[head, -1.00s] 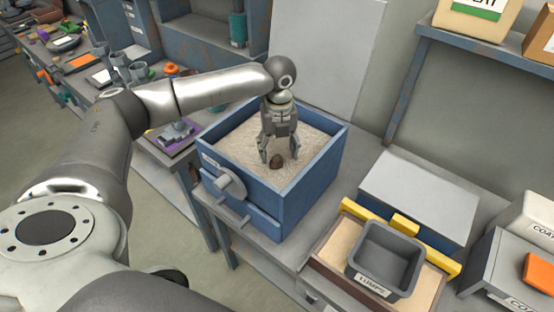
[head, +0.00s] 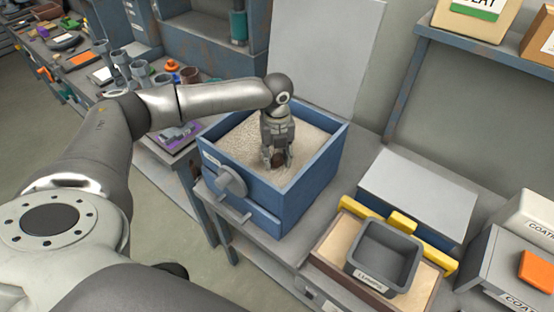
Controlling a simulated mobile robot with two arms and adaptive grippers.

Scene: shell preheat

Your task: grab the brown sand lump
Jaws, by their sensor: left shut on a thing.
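The brown sand lump (head: 278,160) is a small dark brown lump at the sand surface inside the blue sand box (head: 272,206). My left gripper (head: 277,162) points down into the box with its fingers closed around the lump, partly covering it. I cannot tell whether the lump is clear of the sand. My right gripper does not show in the head view.
The box's blue walls stand around the gripper, with a round knob (head: 231,181) on the front. To the right is a grey bin (head: 384,257) labelled for lumps, in front of a yellow bar (head: 404,222). A cluttered bench lies at the back left.

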